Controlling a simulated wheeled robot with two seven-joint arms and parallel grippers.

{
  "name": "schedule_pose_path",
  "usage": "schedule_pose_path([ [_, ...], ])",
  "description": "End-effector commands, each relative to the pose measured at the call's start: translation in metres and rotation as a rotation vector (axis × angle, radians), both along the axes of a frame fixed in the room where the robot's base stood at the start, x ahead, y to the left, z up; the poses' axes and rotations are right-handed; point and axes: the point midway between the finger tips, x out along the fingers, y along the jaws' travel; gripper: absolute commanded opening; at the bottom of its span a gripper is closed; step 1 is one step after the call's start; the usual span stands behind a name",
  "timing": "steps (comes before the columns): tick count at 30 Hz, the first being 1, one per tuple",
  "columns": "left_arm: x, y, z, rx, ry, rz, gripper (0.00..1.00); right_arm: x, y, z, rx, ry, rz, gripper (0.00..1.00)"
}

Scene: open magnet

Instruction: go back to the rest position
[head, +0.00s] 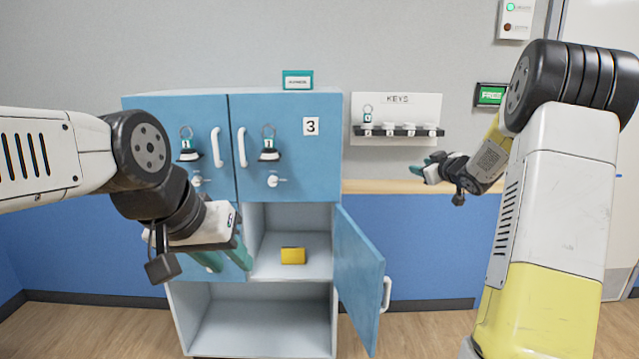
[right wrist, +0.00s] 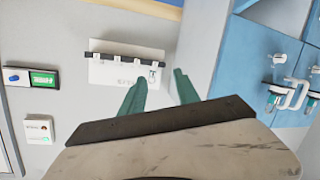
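My left gripper (head: 226,262) has teal fingers and hangs in front of the blue cabinet, left of its open compartment. Its fingers are apart with nothing seen between them. My right gripper (head: 428,171) is to the right of the cabinet, below the key board. In the right wrist view its two teal fingers (right wrist: 160,95) are spread apart, with nothing between them.
The blue cabinet (head: 170,112) has an open lower door (head: 358,280) swung out toward me. A yellow block (head: 293,255) lies in the open compartment. A key board (head: 420,108) with one tagged item hangs on the wall. Floor in front is clear.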

Motion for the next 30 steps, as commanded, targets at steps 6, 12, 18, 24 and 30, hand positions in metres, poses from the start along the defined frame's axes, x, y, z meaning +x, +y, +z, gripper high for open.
schedule_pose_path([
  [6,0.000,0.000,0.000,0.000,0.000,0.000,0.36,-0.066,0.013,0.054,0.049,0.099,-0.200,0.38],
  [12,0.000,0.000,0.000,0.000,0.000,0.000,0.36,-0.153,0.037,0.064,0.133,0.256,-0.319,0.38],
  [18,0.000,0.000,0.000,0.000,0.000,0.000,0.36,-0.256,0.078,0.048,0.228,0.456,-0.358,0.38],
  [24,0.000,0.000,0.000,0.000,0.000,0.000,0.36,-0.361,0.127,0.016,0.310,0.674,-0.317,0.38],
  [30,0.000,0.000,0.000,0.000,0.000,0.000,0.36,-0.427,0.158,-0.007,0.349,0.816,-0.261,0.38],
])
